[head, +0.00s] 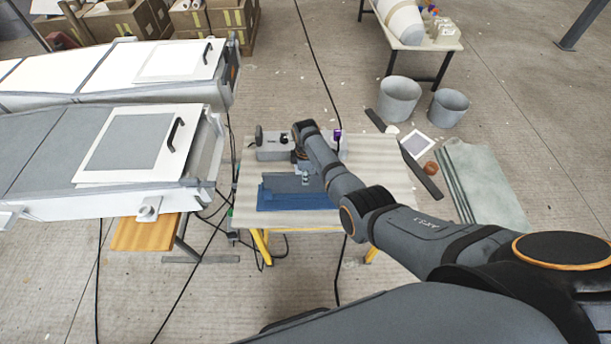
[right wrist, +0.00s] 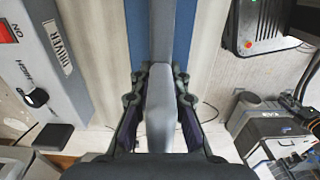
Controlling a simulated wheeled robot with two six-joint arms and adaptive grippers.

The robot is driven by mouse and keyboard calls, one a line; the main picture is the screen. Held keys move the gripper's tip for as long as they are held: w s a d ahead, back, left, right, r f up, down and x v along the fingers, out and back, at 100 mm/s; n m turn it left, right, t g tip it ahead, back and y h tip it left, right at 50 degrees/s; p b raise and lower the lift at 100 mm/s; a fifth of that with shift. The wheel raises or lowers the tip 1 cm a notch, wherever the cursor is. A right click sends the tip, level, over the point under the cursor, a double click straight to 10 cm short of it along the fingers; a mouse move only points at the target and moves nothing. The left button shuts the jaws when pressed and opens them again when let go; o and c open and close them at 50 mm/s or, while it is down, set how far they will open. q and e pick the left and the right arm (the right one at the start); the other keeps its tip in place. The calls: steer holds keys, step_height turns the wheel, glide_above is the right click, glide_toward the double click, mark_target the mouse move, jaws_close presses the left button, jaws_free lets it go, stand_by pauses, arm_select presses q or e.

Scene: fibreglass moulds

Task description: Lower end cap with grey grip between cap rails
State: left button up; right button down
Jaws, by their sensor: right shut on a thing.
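My right gripper (head: 305,179) is over the front of the work table, pointing down. In the right wrist view its two fingers (right wrist: 160,85) are shut on a grey grip (right wrist: 160,108). The grip belongs to what looks like the grey end cap (head: 284,184), a long narrow piece that also shows in the right wrist view (right wrist: 173,30). A blue piece (head: 297,202) lies under and around the cap; it shows as strips on both sides of it. The cap rails cannot be told apart, nor whether the cap touches the blue piece. My left gripper is not in view.
A grey driver box (head: 273,153) with a knob stands behind on the table (head: 375,180). Large white moulds (head: 60,150) stand to the left. Grey buckets (head: 399,98) and a dark bar (head: 420,172) are to the right. Cables run across the floor.

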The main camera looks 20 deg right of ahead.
steer(key=shift+f+b, duration=0.8)
steer(key=shift+f, duration=0.15)
steer(key=c, duration=1.3)
jaws_free()
steer(key=shift+o, duration=0.2)
step_height(320, 180, up, 12)
steer(key=shift+r, duration=0.1)
